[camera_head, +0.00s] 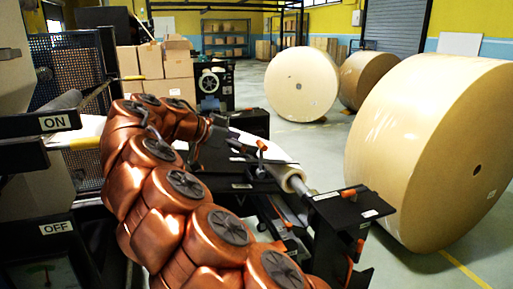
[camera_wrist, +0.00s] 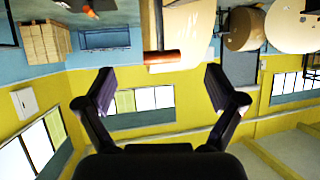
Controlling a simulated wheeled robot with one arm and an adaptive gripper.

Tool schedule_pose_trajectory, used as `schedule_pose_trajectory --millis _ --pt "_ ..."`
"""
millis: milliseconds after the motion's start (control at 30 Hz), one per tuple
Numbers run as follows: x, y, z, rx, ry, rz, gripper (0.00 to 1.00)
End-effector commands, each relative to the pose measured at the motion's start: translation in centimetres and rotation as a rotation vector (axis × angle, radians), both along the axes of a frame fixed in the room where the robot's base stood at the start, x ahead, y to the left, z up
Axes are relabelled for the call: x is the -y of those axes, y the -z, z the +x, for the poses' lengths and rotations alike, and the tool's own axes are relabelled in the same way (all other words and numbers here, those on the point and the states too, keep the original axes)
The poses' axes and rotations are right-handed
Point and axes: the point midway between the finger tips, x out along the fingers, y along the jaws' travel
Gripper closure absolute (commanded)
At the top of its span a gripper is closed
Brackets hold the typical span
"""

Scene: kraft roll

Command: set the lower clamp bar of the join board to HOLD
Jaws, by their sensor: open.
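My gripper (camera_wrist: 158,78) is open and empty in the wrist view, its two dark fingers wide apart. That view is upside down. An orange-red handle (camera_wrist: 150,57) on a dark rod shows beyond the gap between the fingers, and nothing touches it there. In the head view, black machine plates carry orange handles, one upright (camera_head: 262,146) in the middle and one (camera_head: 348,193) at the right. I cannot tell which part is the lower clamp bar of the join board. The small white labels there are too small to read, and my copper arm hides part of the machine.
Black brackets at the left bear an ON label (camera_head: 56,122) and an OFF label (camera_head: 57,228). A large kraft roll (camera_head: 420,150) stands at the right, with another roll (camera_head: 301,84) behind. Cardboard boxes (camera_head: 165,70) are stacked at the back. Floor is free between rolls and machine.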

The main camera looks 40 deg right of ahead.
Motion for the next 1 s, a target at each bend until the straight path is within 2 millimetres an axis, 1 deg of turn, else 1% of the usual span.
schedule_pose_trajectory --millis 33,100,300,400,1000 --pt "-0.8 -0.4 0.3 0.003 -0.006 -0.001 0.07" --pt "-1.7 -0.8 0.3 0.001 -0.002 0.002 0.07" --pt "-3.4 -1.7 0.5 0.001 -0.002 0.001 0.07" --pt "-3.8 -1.9 0.4 0.000 0.000 0.001 0.07" --pt "-4.1 -2.1 0.4 0.000 0.001 0.001 0.07"
